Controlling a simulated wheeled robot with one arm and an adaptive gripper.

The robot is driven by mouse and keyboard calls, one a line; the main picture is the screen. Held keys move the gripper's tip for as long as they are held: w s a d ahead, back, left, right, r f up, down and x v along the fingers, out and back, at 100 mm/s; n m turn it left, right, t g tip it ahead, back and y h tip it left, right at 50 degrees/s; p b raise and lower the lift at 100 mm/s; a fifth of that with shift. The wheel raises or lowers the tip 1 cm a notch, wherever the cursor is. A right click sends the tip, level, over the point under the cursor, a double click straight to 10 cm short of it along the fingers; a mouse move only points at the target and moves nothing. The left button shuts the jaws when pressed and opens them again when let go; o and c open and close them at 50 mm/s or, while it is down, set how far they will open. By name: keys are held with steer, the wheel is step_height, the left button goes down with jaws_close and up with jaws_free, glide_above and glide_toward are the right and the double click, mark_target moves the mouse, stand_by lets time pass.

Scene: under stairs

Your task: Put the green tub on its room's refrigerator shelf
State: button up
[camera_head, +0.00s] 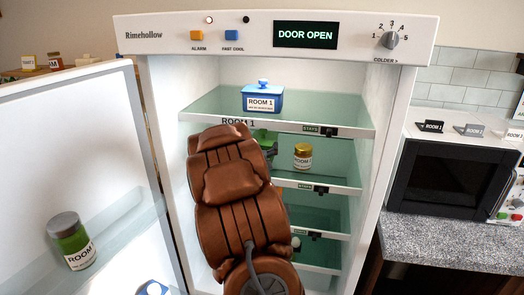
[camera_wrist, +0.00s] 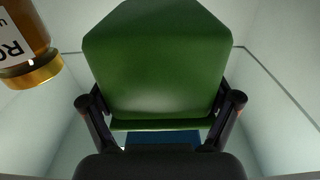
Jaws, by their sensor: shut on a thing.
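The green tub (camera_wrist: 157,62) fills the upper middle of the wrist view. My gripper (camera_wrist: 160,110) is shut on it, one finger on each side. In the head view my brown arm reaches into the open refrigerator (camera_head: 400,130) and hides most of the tub; a green part (camera_head: 266,138) shows just below the top shelf. A "ROOM 1" label shows beside it, but I cannot tell what it belongs to. The top glass shelf (camera_head: 215,104) bears a blue lidded tub marked ROOM 1. I cannot tell whether the green tub touches a shelf.
A gold-lidded jar (camera_head: 303,157) stands on the second shelf, right of my arm; it also shows in the wrist view (camera_wrist: 30,72). The open door (camera_head: 90,140) at left holds a green jar (camera_head: 70,240). A microwave (camera_head: 450,170) stands right. Free shelf room shows around the gold-lidded jar.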

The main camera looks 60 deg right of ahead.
steer(key=shift+f+p, duration=0.45)
steer(key=shift+f, duration=0.75)
steer(key=shift+f, duration=0.2)
steer(key=o, duration=1.5)
steer(key=shift+r, duration=0.1)
